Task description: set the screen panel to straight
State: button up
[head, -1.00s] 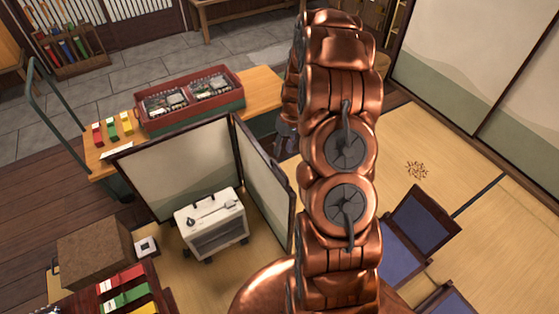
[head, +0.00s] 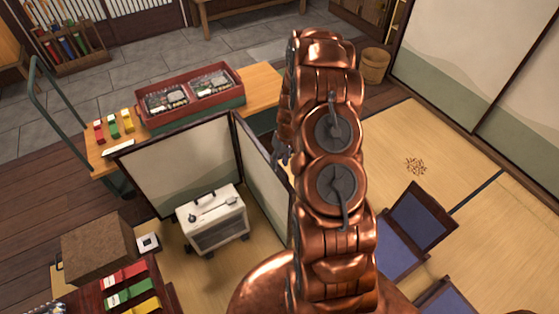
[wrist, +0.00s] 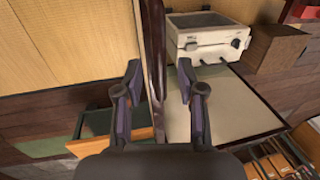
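The folding screen stands on the tatami with a cream and green back panel (head: 180,170) and a right panel (head: 262,180). The right panel is angled toward the camera at the hinge, and my arm hides its near end. My gripper (head: 281,152) is mostly hidden behind my arm, beside the right panel. In the wrist view my gripper (wrist: 158,70) is open, with one finger on each side of a panel's dark frame edge (wrist: 153,45). Gaps show at both fingers, so it is not clamped. The cream panel (wrist: 235,115) lies right of that edge.
A white heater (head: 213,220) stands inside the fold, with a brown box (head: 97,247) left of it. A wooden cart (head: 262,90) carrying a red tray (head: 190,97) stands behind the screen. Blue chairs (head: 420,215) are at right. Open tatami (head: 390,140) lies right of my arm.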

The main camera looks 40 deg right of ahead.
grip_shut()
dwell(0.7)
